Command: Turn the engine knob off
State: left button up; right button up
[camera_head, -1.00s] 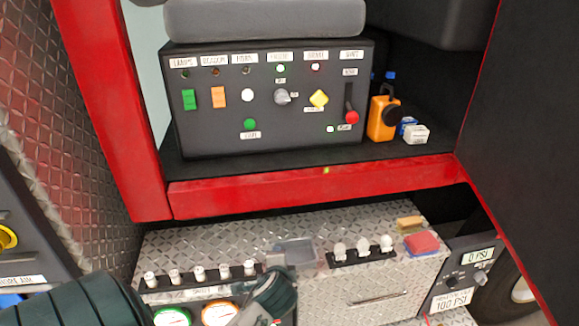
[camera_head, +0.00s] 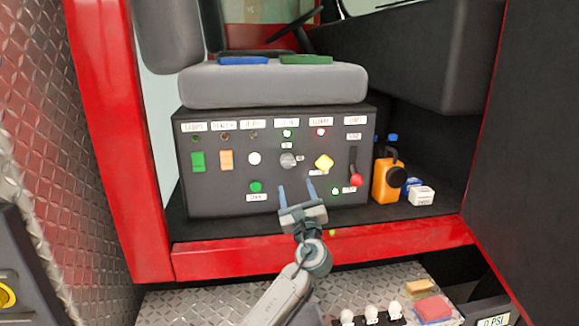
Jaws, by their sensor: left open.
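The engine knob, a grey rotary knob (camera_head: 288,160), sits in the middle of the black control panel (camera_head: 230,202) under the seat. The small labels are too blurred to read surely. My left gripper (camera_head: 296,190) is open and empty, its two fingers pointing up at the panel just below the knob. It seems apart from the knob; the exact gap in depth cannot be told. My right gripper is not in view.
Left of the knob are a white button (camera_head: 254,158), an orange switch (camera_head: 226,160) and a green switch (camera_head: 198,161). Right of it are a yellow knob (camera_head: 324,162) and a red-tipped lever (camera_head: 356,180). An orange bottle (camera_head: 386,182) stands beside the panel. A red sill (camera_head: 400,238) runs below.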

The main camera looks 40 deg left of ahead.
aim_at(289, 165)
pick_arm(q)
jog(key=p+x, duration=0.4)
jog(key=x, duration=0.5)
jog(key=shift+w+a, duration=0.15)
jog(key=shift+a, duration=0.1)
jog(key=c, duration=0.9)
jog(key=shift+f, duration=0.1)
